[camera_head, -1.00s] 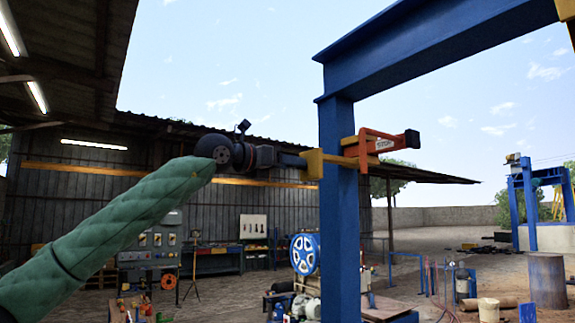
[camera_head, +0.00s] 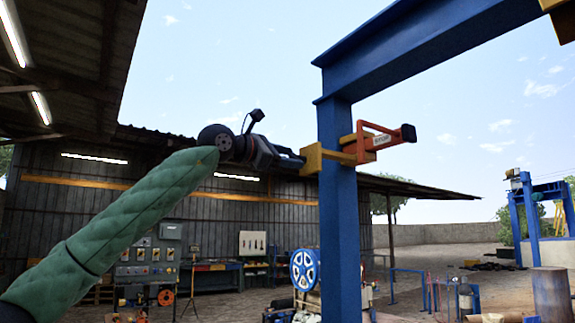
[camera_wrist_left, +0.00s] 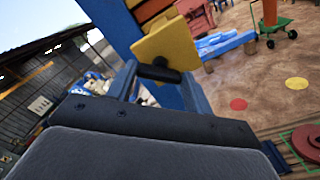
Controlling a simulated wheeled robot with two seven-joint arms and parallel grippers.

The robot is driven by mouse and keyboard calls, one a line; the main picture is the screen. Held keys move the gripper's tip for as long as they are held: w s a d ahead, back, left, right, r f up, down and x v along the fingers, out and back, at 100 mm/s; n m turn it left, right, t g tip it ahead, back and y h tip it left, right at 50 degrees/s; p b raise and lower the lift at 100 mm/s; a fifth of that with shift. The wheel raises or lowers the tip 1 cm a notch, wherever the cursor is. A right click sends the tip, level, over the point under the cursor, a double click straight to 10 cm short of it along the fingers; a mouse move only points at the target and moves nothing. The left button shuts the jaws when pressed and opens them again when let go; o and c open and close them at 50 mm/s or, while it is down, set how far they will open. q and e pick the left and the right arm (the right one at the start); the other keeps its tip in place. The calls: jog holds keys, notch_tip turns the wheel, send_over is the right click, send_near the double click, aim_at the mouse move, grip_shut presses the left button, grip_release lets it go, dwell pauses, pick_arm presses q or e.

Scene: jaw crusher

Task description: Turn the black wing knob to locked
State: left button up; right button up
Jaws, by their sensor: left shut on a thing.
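The black wing knob (camera_wrist_left: 158,72) shows in the left wrist view against a yellow plate (camera_wrist_left: 168,45), with its bar lying across the gap between my fingers. My left gripper (camera_wrist_left: 160,82) is shut on the knob, one finger at each end of the bar. In the head view my left gripper (camera_head: 304,161) reaches from the left to the yellow clamp (camera_head: 313,158) on the blue post. The knob is hidden there by the fingers. An orange bracket (camera_head: 372,141) with a black end sticks out to the right of the post. My right gripper is not in view.
The blue post (camera_head: 340,220) and the overhead beam (camera_head: 430,45) stand close to the left gripper. A shed with workbenches and a control panel (camera_head: 148,268) lies behind. Open yard is at the right.

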pick_arm(q)
jog(key=shift+f+m+b, duration=0.15)
jog(key=shift+m+b, duration=0.45)
jog(key=shift+m, duration=4)
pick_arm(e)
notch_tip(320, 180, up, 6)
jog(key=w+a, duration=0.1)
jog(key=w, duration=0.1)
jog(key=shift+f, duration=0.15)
pick_arm(q)
jog(key=o, duration=1)
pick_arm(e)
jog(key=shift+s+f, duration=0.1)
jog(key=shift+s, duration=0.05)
